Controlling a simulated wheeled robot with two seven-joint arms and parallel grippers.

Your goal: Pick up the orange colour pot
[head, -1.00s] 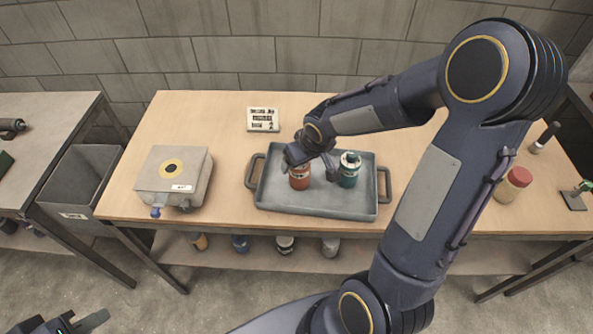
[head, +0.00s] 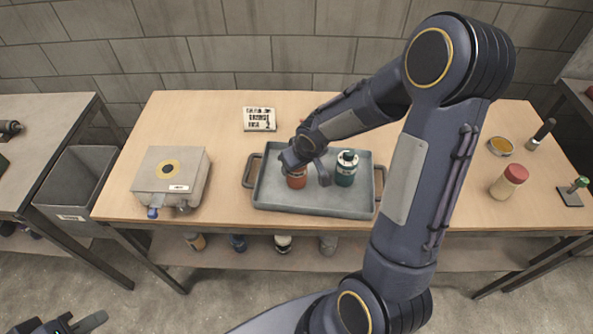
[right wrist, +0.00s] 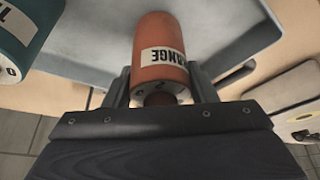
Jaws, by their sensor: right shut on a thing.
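The orange colour pot (head: 296,181) is at the left part of the grey tray (head: 320,204). In the right wrist view the orange pot (right wrist: 163,45) stands between the two fingers, its label reading "ANGE". My right gripper (head: 306,170) is shut on it from above; I cannot tell whether its base touches the tray. A teal pot (head: 346,171) stands upright to its right on the tray, and part of it shows in the wrist view (right wrist: 25,30). My left gripper (head: 80,325) is at the bottom left corner, cut off by the frame, away from the table.
A grey box (head: 170,172) stands left of the tray. A small sign (head: 259,119) is behind the tray. A red-lidded jar (head: 508,183), a shallow amber dish (head: 501,146) and a stamp-like tool (head: 574,190) are at the right. Several pots sit on the lower shelf (head: 350,256).

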